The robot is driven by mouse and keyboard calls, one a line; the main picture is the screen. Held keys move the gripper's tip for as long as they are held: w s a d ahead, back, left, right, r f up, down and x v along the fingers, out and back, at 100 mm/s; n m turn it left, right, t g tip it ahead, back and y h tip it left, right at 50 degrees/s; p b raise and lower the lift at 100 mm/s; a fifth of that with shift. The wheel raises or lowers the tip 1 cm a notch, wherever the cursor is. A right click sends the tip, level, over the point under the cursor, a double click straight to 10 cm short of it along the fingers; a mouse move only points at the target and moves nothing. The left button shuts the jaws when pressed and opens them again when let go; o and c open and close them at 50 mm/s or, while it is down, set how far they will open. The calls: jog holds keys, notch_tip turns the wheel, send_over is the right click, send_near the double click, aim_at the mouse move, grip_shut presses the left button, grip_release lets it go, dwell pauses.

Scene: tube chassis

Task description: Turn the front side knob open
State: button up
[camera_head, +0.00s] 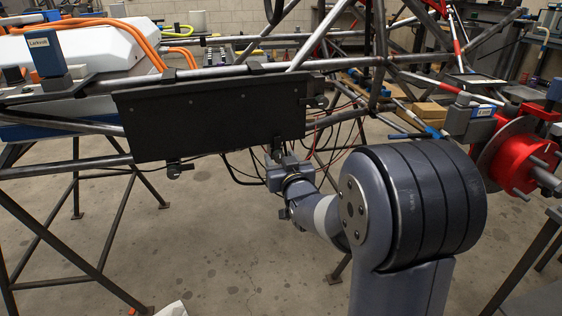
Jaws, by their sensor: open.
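A flat black panel (210,115) hangs on the side of the tube chassis (200,72). A small dark knob-like fitting (175,169) sits under the panel's lower left edge, and another small fitting (314,101) sits at its right edge. I cannot tell for sure which one is the front side knob. My gripper (275,153) is open at the panel's lower right edge, close to the hanging cables. Its fingertips are small and partly lost against the dark panel. I cannot tell whether they touch anything or what is between them.
Thin cables (330,140) hang right of the panel. A red brake disc (517,157) stands at the far right. A white battery-like box (85,50) with orange hoses lies on the chassis at left. Trestle legs (75,180) stand below. The concrete floor (230,230) in front is mostly clear.

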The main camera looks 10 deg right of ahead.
jog(key=c, duration=1)
jog(key=shift+o, duration=0.2)
jog(key=shift+m, duration=0.3)
jog(key=shift+d+f+m+p, duration=0.1)
jog(key=shift+m+p, duration=0.05)
jog(key=shift+m, duration=4.15)
jog(key=shift+d+f+m+p, duration=0.1)
jog(key=shift+m+p, duration=0.05)
jog(key=shift+m, duration=4.15)
